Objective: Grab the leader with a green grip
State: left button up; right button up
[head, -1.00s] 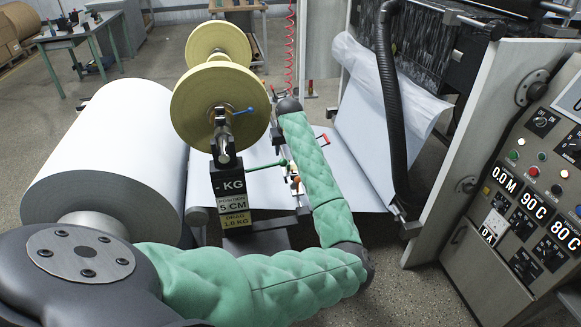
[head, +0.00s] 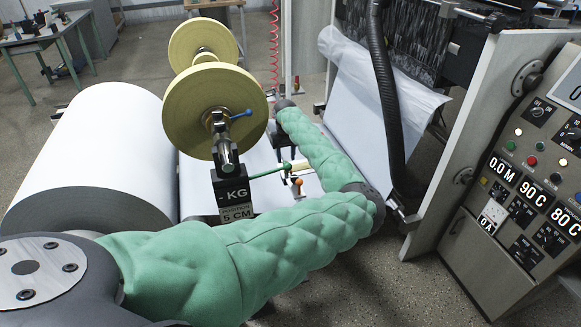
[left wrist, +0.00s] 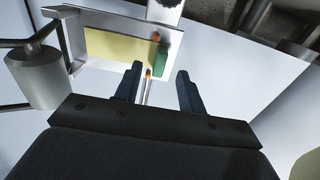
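In the left wrist view, a flat yellow sheet (left wrist: 112,46) lies in a pale metal frame, with a green grip (left wrist: 161,60) at its right end; this looks like the leader. My left gripper (left wrist: 159,70) is open, its two dark fingers apart and pointing toward the green grip. The grip appears just beyond the fingertips, nearer the left finger; I cannot tell the exact gap. Nothing is seen held. My right gripper is not in view.
A large white paper roll (head: 95,140) stands at left, beside yellow-faced reels (head: 214,112) on a shaft. A green rod (head: 268,173) lies near my forearm. A black hose (head: 388,95) and a control panel (head: 525,170) are at right. A metal cylinder (left wrist: 36,78) shows in the wrist view.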

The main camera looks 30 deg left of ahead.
aim_at(298, 164)
pick_arm(q)
notch_tip(298, 164, down, 3)
jog(key=shift+w+a+f+p, duration=0.1)
jog(key=shift+a+f+p, duration=0.05)
jog(key=shift+p, duration=0.2)
jog(key=shift+f, duration=0.6)
jog(key=shift+c, duration=0.9)
grip_shut()
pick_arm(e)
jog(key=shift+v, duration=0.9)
pick_arm(q)
jog(key=shift+r, duration=0.1)
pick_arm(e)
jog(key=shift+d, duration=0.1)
